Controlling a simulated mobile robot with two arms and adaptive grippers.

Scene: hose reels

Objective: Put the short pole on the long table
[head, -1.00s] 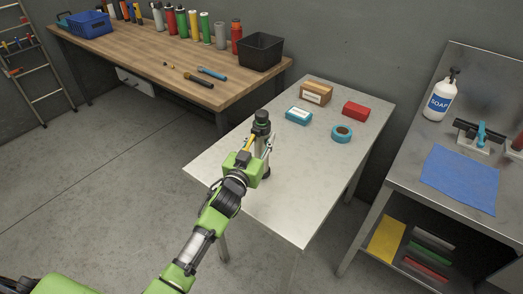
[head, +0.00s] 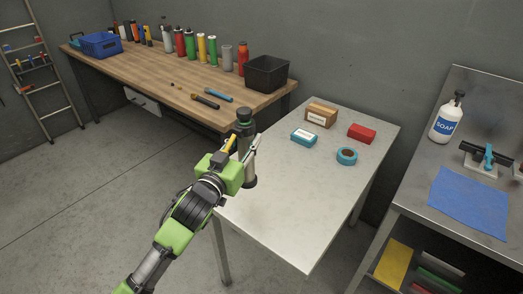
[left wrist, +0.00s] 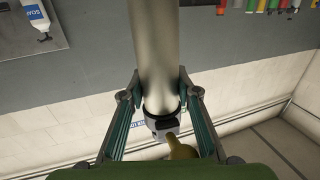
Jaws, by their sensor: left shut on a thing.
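The short pole (head: 249,165) is a grey upright cylinder with a black cap. My left gripper (head: 243,152) is shut around it and partly hides its middle. The pole shows over the left part of the pale metal table (head: 290,220); I cannot tell how far its foot is above the top. In the left wrist view the grey pole (left wrist: 155,50) runs between the two teal-sided fingers (left wrist: 158,92). The long table (head: 150,75) is the wood-topped bench at the back left, apart from the pole. My right gripper is not in view.
The bench bears a blue crate (head: 101,46), several bottles, a black bin (head: 267,73) and tools (head: 205,101). Its front middle has bare wood. The metal table holds a cardboard box (head: 320,115), teal box (head: 303,137), red block (head: 361,133) and tape roll (head: 347,156).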

